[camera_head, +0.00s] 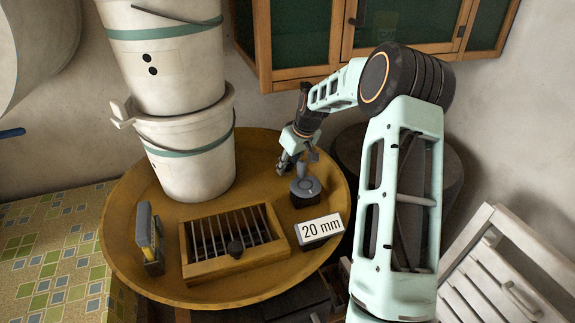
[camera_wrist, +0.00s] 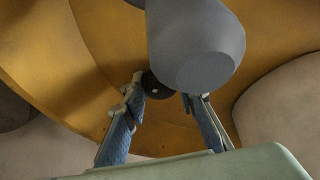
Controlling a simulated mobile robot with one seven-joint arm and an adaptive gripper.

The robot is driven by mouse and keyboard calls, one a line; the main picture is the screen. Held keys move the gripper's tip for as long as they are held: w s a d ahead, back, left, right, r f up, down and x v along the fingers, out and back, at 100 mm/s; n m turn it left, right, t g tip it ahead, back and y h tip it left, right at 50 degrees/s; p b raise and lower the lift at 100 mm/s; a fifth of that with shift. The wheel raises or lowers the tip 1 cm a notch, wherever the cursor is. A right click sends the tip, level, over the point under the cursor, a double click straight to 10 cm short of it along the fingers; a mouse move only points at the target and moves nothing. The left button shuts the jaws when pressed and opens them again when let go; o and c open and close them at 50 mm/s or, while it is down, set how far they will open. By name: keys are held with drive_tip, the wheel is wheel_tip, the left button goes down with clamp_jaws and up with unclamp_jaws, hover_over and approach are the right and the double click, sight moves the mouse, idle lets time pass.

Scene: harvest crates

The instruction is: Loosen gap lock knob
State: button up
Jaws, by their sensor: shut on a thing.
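A large grey tapered body (camera_wrist: 200,50) covers part of that view. The exact contact is partly hidden.
A white "20 mm" block (camera_head: 320,229) lies right of the frame. A grey upright piece with yellow (camera_head: 148,238) stands to its left. Stacked white buckets (camera_head: 190,150) rise at the back left. The ochre table (camera_head: 130,210) has free room along its left rim.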

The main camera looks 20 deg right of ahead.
drive_tip(key=shift+s+f, duration=0.1)
drive_tip(key=shift+f, duration=0.05)
drive_tip(key=o, duration=1.2)
drive_tip(key=shift+c, duration=0.2)
drive_tip(key=shift+r, duration=0.2)
drive_tip(key=shift+d+r, duration=0.1)
drive_tip(key=shift+r, duration=0.2)
drive_tip(key=v, duration=0.6)
drive_tip(key=shift+s+r, duration=0.2)
drive_tip(key=shift+r, duration=0.1)
